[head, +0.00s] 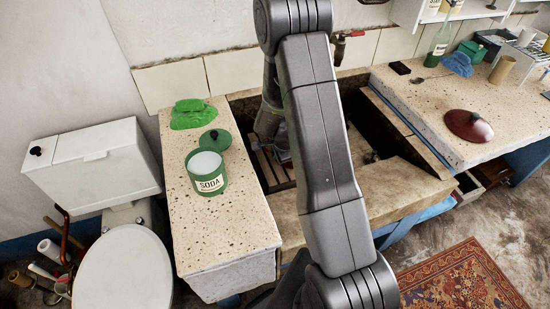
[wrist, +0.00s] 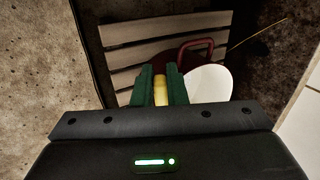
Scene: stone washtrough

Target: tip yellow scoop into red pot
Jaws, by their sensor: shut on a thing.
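My gripper (wrist: 160,84) is low inside the trough, seen in the wrist view with its green fingers shut on a narrow yellow piece, the yellow scoop (wrist: 160,90). The scoop's bowl is hidden or cannot be made out. Just beyond the fingers, a dark red loop handle, apparently of the red pot (wrist: 184,54), shows over a slatted rack. A smooth white rounded shape (wrist: 208,86) lies right of the fingers; I cannot tell whether it is the pot's inside or something else. In the head view my arm hides most of this area.
A green SODA tin (head: 210,184) with white contents stands on the left slab (head: 215,235), a green lid (head: 215,139) behind it. A green cloth (head: 194,114) lies farther back. The slatted rack (wrist: 125,55) is in the trough. A dark red lid (head: 468,125) lies on the right counter.

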